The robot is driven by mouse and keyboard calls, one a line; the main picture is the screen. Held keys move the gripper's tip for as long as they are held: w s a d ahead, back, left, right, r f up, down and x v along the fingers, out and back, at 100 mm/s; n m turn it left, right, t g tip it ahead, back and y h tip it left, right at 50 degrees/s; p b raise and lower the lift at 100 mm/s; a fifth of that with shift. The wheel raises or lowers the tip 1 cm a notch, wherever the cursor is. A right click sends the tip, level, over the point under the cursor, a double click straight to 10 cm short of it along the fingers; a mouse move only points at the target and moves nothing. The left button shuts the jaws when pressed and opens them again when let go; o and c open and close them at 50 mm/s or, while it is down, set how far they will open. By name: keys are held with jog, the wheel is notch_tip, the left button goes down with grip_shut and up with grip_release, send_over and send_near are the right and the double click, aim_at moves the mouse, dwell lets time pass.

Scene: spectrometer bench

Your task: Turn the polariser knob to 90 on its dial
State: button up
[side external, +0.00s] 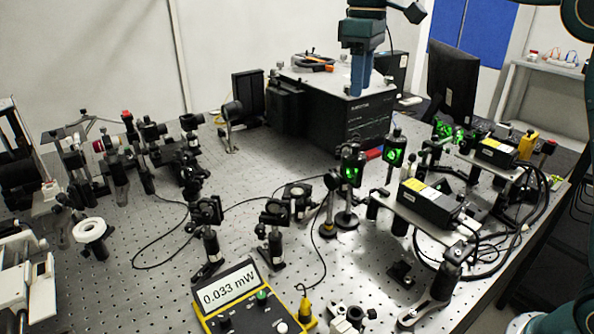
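My gripper (360,88) points straight down in front of the upper part of the black spectrometer box (330,118). A white ring-shaped disc (90,230) sits on a post at the left.
A yellow and black power meter (237,294) at the front reads 0.033 mW. Two black laser units (428,203) sit on raised plates at the right, near green-lit mounts (352,170). Cables loop across the perforated bench (150,290). A monitor (452,82) stands at the back.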

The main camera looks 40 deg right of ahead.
aim_at(354, 145)
notch_tip(354, 145, down, 12)
jog(key=shift+f, duration=0.2)
dwell(0.5)
jog(key=shift+c, duration=0.2)
grip_shut()
